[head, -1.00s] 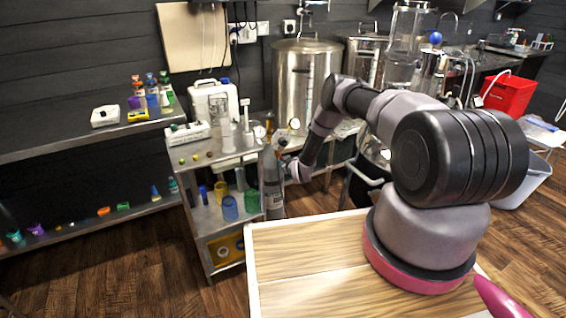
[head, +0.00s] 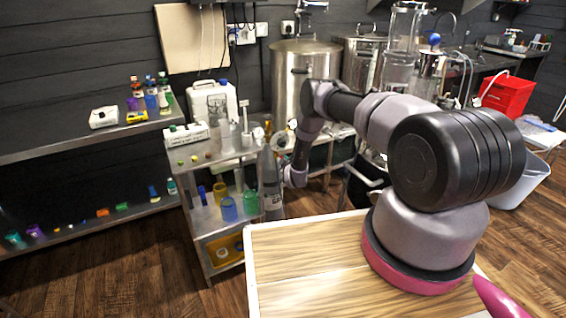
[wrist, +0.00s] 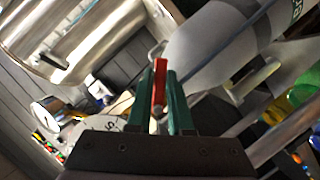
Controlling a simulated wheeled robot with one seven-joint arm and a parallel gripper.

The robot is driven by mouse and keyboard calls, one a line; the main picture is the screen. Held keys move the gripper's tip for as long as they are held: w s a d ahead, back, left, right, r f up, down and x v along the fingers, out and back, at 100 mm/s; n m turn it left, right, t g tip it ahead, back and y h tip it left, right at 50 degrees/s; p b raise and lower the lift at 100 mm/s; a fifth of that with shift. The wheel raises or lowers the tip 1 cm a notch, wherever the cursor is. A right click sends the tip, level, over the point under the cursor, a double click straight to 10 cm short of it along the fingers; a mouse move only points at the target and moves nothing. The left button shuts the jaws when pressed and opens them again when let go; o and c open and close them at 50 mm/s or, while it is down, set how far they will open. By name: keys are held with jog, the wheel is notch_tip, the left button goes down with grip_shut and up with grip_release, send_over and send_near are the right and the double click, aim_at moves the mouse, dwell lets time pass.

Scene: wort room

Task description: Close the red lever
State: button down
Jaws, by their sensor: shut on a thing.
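The red lever (wrist: 159,82) shows in the wrist view as a short red bar between the two green fingers of my gripper (wrist: 161,88). My gripper is shut on it. The lower end of the lever and what it is mounted on are mostly hidden by the fingers and the gripper body. In the head view the lever and my gripper's fingertips cannot be made out.
A grey cylinder (head: 271,192) stands close to my arm's end; a large grey rounded body fills the wrist view's upper right. A steel kettle (head: 297,80) stands behind my arm. A metal shelf trolley (head: 207,222) with coloured cups is at left. A round gauge (wrist: 47,112) is near my gripper.

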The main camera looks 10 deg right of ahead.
jog(key=shift+w+d+r+n+t+h, duration=0.15)
jog(key=shift+r+n+t+h, duration=0.3)
jog(key=shift+n, duration=0.75)
jog(key=shift+s+d+r+n+t+h, duration=0.1)
jog(key=shift+d+r+n+t+h, duration=0.15)
jog(key=shift+n+t, duration=0.65)
jog(key=shift+w+d+r+n+t+h, duration=0.1)
jog(key=shift+r+n+t+h, duration=0.25)
jog(key=shift+n, duration=1.15)
jog(key=c, duration=0.8)
grip_release()
jog(key=s, duration=0.7)
jog(key=s+a, duration=0.1)
jog(key=s, duration=0.3)
